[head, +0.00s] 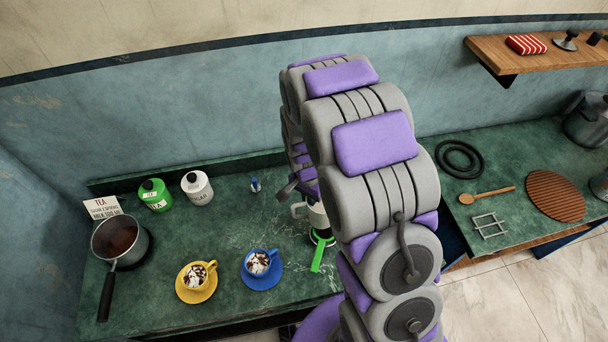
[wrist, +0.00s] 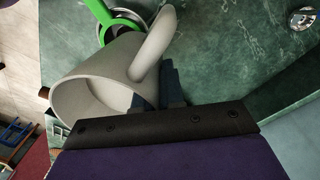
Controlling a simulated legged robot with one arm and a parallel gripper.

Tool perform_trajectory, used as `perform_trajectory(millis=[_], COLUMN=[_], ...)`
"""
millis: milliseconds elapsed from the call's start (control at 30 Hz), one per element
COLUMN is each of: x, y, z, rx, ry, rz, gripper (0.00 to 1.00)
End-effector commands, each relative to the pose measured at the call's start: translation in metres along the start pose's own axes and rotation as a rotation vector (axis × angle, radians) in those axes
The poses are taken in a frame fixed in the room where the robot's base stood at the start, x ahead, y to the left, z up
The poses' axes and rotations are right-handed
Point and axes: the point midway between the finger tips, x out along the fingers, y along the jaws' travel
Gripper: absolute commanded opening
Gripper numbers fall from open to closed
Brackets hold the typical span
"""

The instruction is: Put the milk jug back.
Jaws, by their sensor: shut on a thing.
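The milk jug (wrist: 95,82) is a plain off-white vessel with a thick curved handle. It fills the left of the wrist view, tilted in that picture, and I see into its empty-looking mouth. My gripper (wrist: 172,88) is shut on the jug at its handle side; the fingertips are partly hidden behind the jug and handle. In the head view the jug (head: 317,216) shows partly beside my arm, over the right part of the green counter. My arm hides much of it, and I cannot tell whether it touches the counter.
A green-handled round metal item (head: 318,256) lies close by the jug. Blue (head: 261,282) and yellow (head: 182,290) saucers bear topped cups. A saucepan (head: 118,255), a green tea tin (head: 154,195) and a white canister (head: 197,188) stand left. A floor gap separates the right counter (head: 510,160).

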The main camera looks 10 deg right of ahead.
Motion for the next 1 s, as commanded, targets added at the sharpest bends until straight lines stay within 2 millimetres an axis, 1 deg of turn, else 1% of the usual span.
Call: perform_trajectory(millis=[167, 233, 600, 1000], x=[0.001, 0.0, -0.005, -0.008], y=[-0.02, -0.031, -0.078, -0.122], z=[-0.017, -0.027, -0.07, -0.11], rx=[0.005, 0.004, 0.004, 0.002], ry=[0.0, 0.003, 0.002, 0.003], rz=[0.001, -0.003, -0.003, -0.001], gripper=[0.0, 0.0, 0.0, 0.0])
